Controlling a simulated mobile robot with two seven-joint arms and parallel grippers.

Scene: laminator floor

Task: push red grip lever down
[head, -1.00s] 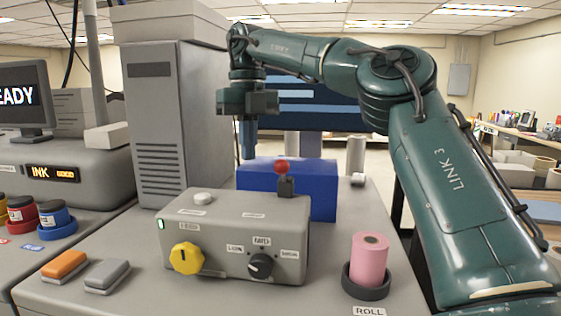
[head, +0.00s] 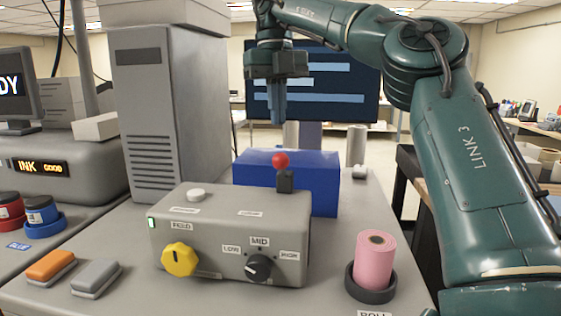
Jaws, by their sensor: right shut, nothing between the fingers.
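The red grip lever (head: 281,160) is a red ball on a short dark block. It stands upright at the back right of the grey control box (head: 225,236), in front of a blue box (head: 325,187). My right gripper (head: 278,122) points down above the lever, its fingers shut and empty. A visible gap separates the fingertips from the red ball. My left gripper is not in view.
The control box carries a yellow knob (head: 180,259), a black knob (head: 258,268) and a white button (head: 196,195). A pink roll (head: 375,262) stands at the right. A tall grey cabinet (head: 165,115) stands left of the gripper.

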